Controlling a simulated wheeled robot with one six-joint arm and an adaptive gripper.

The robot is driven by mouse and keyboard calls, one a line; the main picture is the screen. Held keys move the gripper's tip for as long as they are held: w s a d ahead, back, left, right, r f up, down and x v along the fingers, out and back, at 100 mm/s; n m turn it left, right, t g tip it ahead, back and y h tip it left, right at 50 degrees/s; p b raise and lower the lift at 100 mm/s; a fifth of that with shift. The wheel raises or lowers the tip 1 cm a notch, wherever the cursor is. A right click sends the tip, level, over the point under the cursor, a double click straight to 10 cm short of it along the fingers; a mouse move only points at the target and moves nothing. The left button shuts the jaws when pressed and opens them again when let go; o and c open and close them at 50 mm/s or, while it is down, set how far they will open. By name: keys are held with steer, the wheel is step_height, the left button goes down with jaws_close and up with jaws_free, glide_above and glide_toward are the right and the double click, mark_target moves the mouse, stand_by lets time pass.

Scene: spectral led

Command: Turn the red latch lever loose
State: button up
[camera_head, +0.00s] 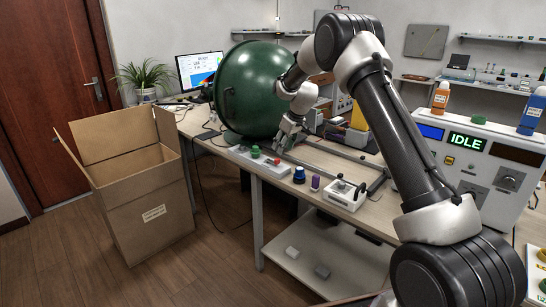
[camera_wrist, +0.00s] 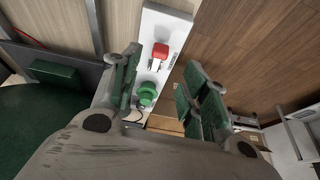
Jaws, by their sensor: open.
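A red piece (camera_wrist: 160,50) sits on a long white control box (camera_wrist: 166,24), beside a round green knob (camera_wrist: 146,94). It looks like a small block or cap; I cannot tell whether it is the latch lever. In the head view, the white box (camera_head: 268,172) lies along the table's front edge, with its green knob (camera_head: 255,151) on top. My gripper (camera_head: 281,146) is open and empty, pointing down above the box, beside the green sphere (camera_head: 248,88). In the wrist view, my open fingers (camera_wrist: 162,60) frame the red piece and the green knob, apart from both.
The large green sphere stands close left of my gripper. A blue knob (camera_head: 299,175), a purple piece (camera_head: 315,183) and a white fixture (camera_head: 345,195) stand right of the box. An open cardboard box (camera_head: 150,205) stands on the floor at left.

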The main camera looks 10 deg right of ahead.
mark_target(277, 159)
steer(key=x, duration=0.7)
steer(key=shift+w+a+f, duration=0.1)
steer(key=shift+f, duration=0.15)
steer(key=shift+c, duration=0.4)
jaws_close()
